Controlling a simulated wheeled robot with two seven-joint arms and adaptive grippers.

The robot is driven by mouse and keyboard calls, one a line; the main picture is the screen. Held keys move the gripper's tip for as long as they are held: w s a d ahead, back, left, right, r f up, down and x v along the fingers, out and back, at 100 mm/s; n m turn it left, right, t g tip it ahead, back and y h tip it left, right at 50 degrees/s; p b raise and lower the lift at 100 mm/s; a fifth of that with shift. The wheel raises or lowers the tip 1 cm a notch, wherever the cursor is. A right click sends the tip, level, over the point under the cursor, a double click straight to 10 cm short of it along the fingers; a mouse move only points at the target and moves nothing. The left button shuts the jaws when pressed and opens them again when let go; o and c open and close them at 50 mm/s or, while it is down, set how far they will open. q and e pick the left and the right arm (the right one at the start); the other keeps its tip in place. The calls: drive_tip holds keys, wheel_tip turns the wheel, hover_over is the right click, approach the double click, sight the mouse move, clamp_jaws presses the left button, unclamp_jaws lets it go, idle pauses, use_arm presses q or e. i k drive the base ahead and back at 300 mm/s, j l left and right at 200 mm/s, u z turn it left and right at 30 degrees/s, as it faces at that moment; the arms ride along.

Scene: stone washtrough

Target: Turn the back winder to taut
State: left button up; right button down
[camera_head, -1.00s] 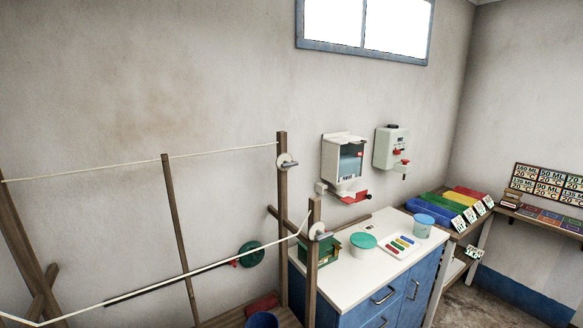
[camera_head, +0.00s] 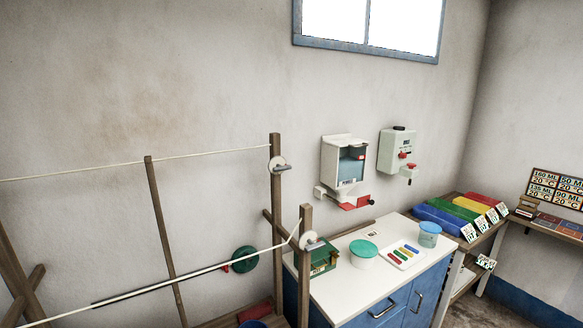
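The back winder (camera_head: 278,164) is a pale round disc with a grey handle, fixed near the top of the rear wooden post (camera_head: 276,210). The back line (camera_head: 200,156) runs from it to the left edge, looking nearly straight. A second, front winder (camera_head: 312,241) sits on the nearer post (camera_head: 304,270). The front line (camera_head: 160,286) slopes from that post down to the lower left. Neither of my grippers shows in the head view.
A white-topped blue cabinet (camera_head: 350,287) stands right of the posts, holding a green-lidded tub (camera_head: 363,253), a green box (camera_head: 324,258) and a tray of coloured bars (camera_head: 403,254). Two dispensers (camera_head: 344,167) hang on the wall.

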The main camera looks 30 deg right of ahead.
sight(279, 168)
drive_tip(key=l+u, duration=0.2)
drive_tip(key=l, duration=4.65)
